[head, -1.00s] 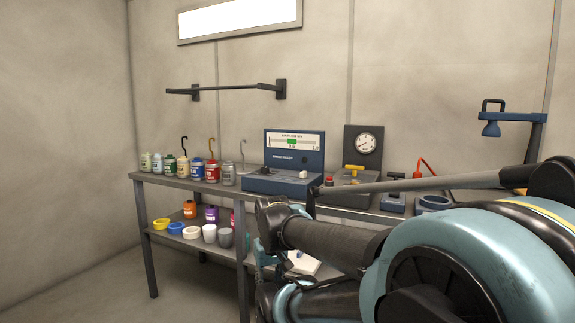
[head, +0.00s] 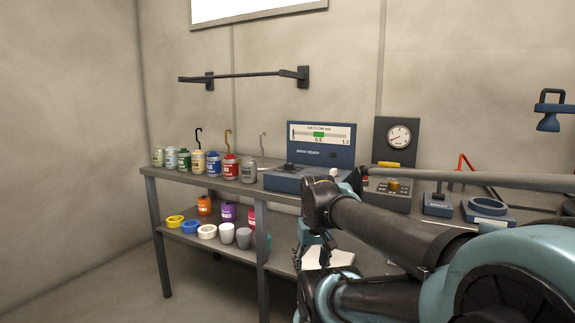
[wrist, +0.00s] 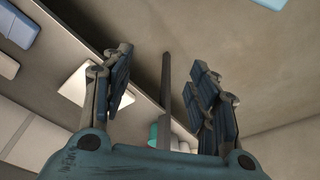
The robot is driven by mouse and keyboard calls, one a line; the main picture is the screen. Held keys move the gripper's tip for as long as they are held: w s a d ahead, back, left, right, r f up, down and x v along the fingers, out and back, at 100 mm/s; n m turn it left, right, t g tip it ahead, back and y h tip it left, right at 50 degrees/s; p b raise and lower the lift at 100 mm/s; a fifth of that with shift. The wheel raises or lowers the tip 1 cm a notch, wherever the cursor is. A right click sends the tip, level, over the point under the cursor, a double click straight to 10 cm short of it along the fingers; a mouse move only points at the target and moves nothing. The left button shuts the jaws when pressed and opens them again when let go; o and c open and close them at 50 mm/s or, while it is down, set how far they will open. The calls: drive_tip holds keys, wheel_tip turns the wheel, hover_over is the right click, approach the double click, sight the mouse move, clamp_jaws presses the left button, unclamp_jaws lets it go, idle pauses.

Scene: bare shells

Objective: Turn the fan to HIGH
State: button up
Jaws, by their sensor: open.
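A blue console (head: 283,180) stands on the bench top, with an upright panel (head: 321,156) reading AIR FLOW and SPRAY READY. Its scale has a green band near the middle, and a dark mark shows near the left end. A dark control (head: 290,167) and a pale knob (head: 334,172) sit on the console. I cannot read any HIGH label. My gripper (head: 312,262) hangs in front of the bench, below the top and apart from the console. In the wrist view my gripper (wrist: 160,90) is open, with nothing between its fingers.
Several jars (head: 213,164) line the bench top (head: 262,189) at left. The lower shelf (head: 175,242) holds cups, bottles and tape rolls. A pressure gauge (head: 399,136) and a lamp (head: 549,115) stand to the right. My arm hides part of the bench.

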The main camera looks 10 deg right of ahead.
drive_tip(key=w+r+n, duration=0.2)
drive_tip(key=w+r, duration=0.9)
drive_tip(key=r, duration=0.4)
wheel_tip(320, 180, up, 22)
drive_tip(key=f+n+g, duration=0.1)
drive_tip(key=n+g, duration=0.1)
drive_tip(key=n, duration=0.2)
hover_over(289, 167)
drive_tip(key=w, duration=0.2)
drive_tip(key=f, duration=1.6)
drive_tip(key=shift+w+d+f, duration=0.1)
drive_tip(key=shift+d, duration=0.1)
drive_tip(key=c, duration=1.1)
